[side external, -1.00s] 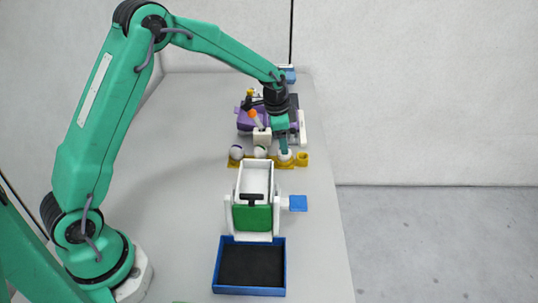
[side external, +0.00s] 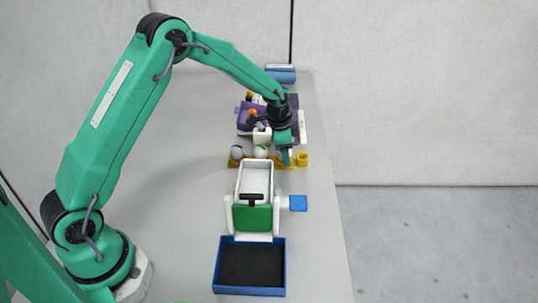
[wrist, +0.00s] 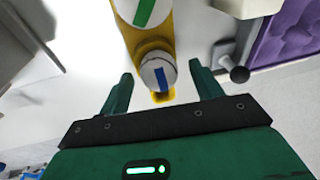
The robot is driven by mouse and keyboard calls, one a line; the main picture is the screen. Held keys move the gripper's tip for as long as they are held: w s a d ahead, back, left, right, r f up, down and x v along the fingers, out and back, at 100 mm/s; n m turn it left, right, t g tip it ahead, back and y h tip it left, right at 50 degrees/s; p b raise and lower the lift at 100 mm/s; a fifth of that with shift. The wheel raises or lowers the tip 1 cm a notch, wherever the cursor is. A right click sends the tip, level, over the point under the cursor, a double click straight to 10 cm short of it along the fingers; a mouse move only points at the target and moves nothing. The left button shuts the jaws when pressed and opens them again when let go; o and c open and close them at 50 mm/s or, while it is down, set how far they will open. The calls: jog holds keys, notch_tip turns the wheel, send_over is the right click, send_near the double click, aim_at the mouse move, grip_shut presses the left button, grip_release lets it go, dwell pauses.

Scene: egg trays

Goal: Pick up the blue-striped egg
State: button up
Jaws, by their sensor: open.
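The blue-striped egg (wrist: 158,74) is white with a short blue stripe. In the wrist view it sits at the end of a yellow holder (wrist: 142,43), between the tips of my gripper (wrist: 162,72). My gripper is open, with one finger on each side of the egg and a visible gap to each. In the side view my gripper (side external: 287,159) points down at the right part of the yellow holder (side external: 235,164) and hides the blue-striped egg.
A green-striped egg (wrist: 146,12) sits beside the blue-striped one; it also shows in the side view (side external: 260,152). Another egg (side external: 236,153) stands left of it. A white box (side external: 241,182) stands in front.

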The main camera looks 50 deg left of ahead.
dwell(0.3)
jog(key=c, duration=0.8)
jog(key=shift+o, duration=0.2)
jog(key=shift+r, duration=0.2)
jog(key=shift+r, duration=0.5)
jog(key=v, duration=0.3)
jog(key=shift+w+d+r, duration=0.15)
jog(key=shift+w+d, duration=0.1)
jog(key=s+d+r, duration=0.5)
jog(key=d+r, duration=0.1)
jog(key=d, duration=0.3)
jog(key=shift+s+d+r+h, duration=0.15)
jog(key=shift+d+r+h, duration=0.15)
jog(key=shift+d, duration=0.1)
